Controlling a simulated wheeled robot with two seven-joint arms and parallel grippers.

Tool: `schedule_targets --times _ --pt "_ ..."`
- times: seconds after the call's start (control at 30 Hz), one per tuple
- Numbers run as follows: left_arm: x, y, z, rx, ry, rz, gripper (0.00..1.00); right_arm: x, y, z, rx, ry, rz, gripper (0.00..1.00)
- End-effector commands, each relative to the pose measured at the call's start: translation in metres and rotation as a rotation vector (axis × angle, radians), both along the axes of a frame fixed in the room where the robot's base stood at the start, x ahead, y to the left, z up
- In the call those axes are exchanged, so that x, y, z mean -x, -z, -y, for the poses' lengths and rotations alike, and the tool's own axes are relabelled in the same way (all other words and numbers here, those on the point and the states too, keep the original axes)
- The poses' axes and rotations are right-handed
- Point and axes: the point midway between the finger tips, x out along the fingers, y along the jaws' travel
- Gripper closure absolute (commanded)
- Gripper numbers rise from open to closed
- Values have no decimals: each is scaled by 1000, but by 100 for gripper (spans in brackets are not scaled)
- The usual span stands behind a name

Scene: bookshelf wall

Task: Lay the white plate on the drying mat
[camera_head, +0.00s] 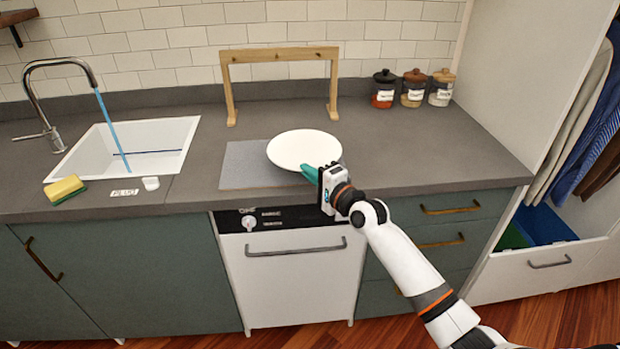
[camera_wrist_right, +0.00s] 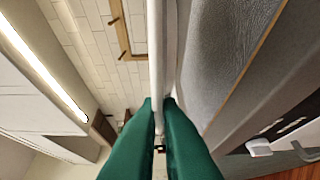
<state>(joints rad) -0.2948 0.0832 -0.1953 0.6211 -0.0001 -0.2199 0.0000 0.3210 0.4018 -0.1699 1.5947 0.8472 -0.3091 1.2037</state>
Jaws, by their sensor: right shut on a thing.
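The white plate (camera_head: 304,149) is roughly level over the right part of the grey drying mat (camera_head: 238,166), with its right side reaching past the mat. My right gripper (camera_head: 311,174) is shut on the plate's near right rim. In the right wrist view the plate (camera_wrist_right: 156,50) shows edge-on between the green fingertips (camera_wrist_right: 159,103), beside the grey mat surface (camera_wrist_right: 222,50). I cannot tell for sure whether the plate touches the mat. The plate hides part of the mat. My left gripper is not in view.
A wooden frame (camera_head: 280,54) stands behind the mat. Several lidded jars (camera_head: 413,88) stand at the back right. A sink (camera_head: 130,146) with running water and a sponge (camera_head: 64,191) are at left. The counter right of the plate (camera_head: 430,145) is clear.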

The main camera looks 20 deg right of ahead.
Motion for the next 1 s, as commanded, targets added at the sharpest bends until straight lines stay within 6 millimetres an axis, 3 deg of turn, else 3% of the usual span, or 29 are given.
schedule_targets --times 0.27,0.73,1.0 --pt "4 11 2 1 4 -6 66 -2 8 2 2 2 5 100" --pt "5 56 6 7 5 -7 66 -2 53 2 1 2 6 100" --pt "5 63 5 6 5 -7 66 -2 64 2 1 1 4 100"
